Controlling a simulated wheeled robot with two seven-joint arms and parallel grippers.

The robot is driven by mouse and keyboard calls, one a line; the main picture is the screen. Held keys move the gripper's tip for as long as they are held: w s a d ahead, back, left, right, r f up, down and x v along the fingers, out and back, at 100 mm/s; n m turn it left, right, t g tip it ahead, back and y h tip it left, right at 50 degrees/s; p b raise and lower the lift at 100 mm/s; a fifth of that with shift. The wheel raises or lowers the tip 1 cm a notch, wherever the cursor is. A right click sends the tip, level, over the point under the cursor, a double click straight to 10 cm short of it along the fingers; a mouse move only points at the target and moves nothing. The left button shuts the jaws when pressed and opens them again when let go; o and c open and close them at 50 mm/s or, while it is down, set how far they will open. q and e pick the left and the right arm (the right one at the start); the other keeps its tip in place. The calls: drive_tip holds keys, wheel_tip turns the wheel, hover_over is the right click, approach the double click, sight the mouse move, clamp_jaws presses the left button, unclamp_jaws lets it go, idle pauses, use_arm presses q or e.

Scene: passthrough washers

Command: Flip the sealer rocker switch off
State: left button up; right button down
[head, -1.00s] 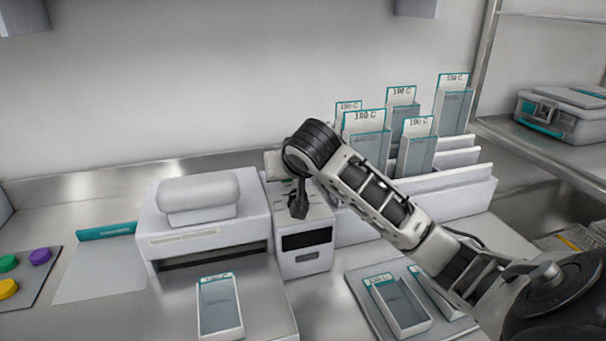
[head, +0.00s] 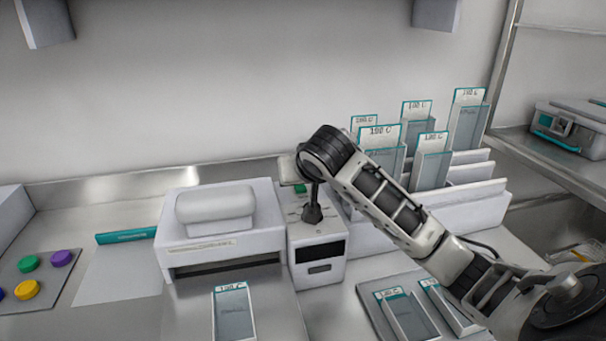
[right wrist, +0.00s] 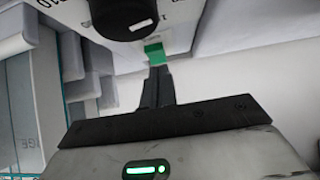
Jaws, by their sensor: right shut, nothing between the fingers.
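The sealer is a white machine (head: 226,247) with a padded lid (head: 215,204). Its control box (head: 319,250) stands at its right side. The rocker switch (head: 301,188) shows green on top of the box, near its back; it also shows in the right wrist view (right wrist: 154,53). A black knob (head: 313,214) sits nearer me on the box and is large in the right wrist view (right wrist: 122,12). My right gripper (head: 316,191) is shut and empty, pointing down close beside the switch. In the right wrist view its fingertips (right wrist: 157,72) are just below the green patch; contact cannot be told. My left gripper is not in view.
A white rack (head: 465,205) with several labelled pouches stands to the right. A tray (head: 372,300) with pouches lies in front of it. One pouch (head: 233,315) lies before the sealer. Coloured buttons (head: 28,264) are on a panel at left.

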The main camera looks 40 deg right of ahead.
drive_tip(key=r, duration=0.1)
drive_tip(key=r+p, duration=0.1)
drive_tip(key=r, duration=0.1)
drive_tip(key=shift+s+a+r, duration=0.15)
drive_tip(key=shift+s+r, duration=0.05)
drive_tip(key=shift+r, duration=0.1)
drive_tip(key=v, duration=1)
drive_tip(key=shift+s+a+f, duration=0.15)
drive_tip(key=shift+s+f, duration=0.1)
drive_tip(key=shift+s, duration=0.2)
